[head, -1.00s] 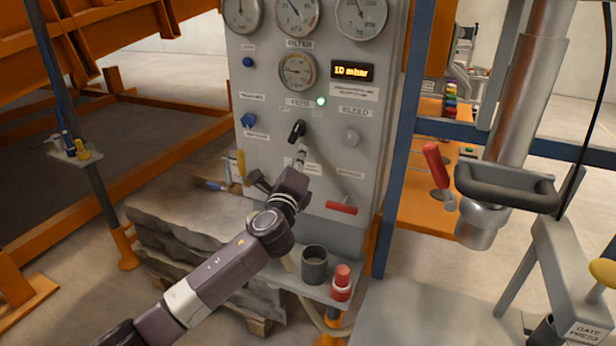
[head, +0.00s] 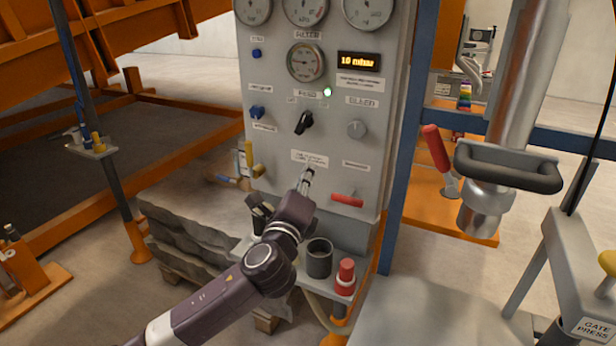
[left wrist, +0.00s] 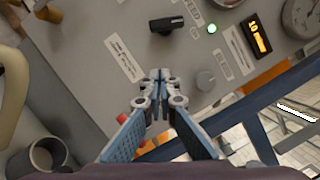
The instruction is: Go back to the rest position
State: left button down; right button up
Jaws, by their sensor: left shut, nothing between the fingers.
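My left gripper (head: 307,176) is shut and empty in front of the grey control panel (head: 275,165), just below the black selector knob (head: 303,123). In the left wrist view the closed fingertips (left wrist: 159,78) point at the panel, with the black knob (left wrist: 166,25) beyond them. The fingers look apart from the knob; whether they touch the panel face is hard to tell. My right gripper is not seen.
The panel has a grey bleed knob (head: 356,129), a red lever (head: 347,199), gauges and a lit 10 mbar display (head: 359,62). A black handle (head: 507,168) on a metal column is at right.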

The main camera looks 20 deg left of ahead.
pick_arm(q)
jog(key=shift+s, duration=0.15)
jog(key=s+a+f+n+g, duration=0.2)
jog(key=f+n+g, duration=0.1)
jog(key=f, duration=1.1)
jog(key=s+a+f+n+g, duration=0.2)
jog(key=f, duration=1.2)
jog(key=s+a+f+n+g, duration=0.1)
jog(key=a+f+n+g, duration=0.15)
jog(key=f, duration=1.05)
jog(key=s+a+f+n+g, duration=0.1)
jog(key=s+f+n+g, duration=0.4)
jog(key=s+f, duration=1.3)
jog(key=s+f+n+g, duration=0.2)
jog(key=s+f, duration=0.4)
jog(key=s, duration=0.6)
jog(key=s+d+f+n+g, duration=0.1)
jog(key=s+f, duration=0.5)
jog(key=s, duration=0.6)
jog(key=s+f+n+g, duration=0.3)
jog(key=s+f+n, duration=0.2)
jog(key=s, duration=0.8)
jog(key=shift+d+f+n, duration=0.35)
jog(key=shift+f, duration=0.15)
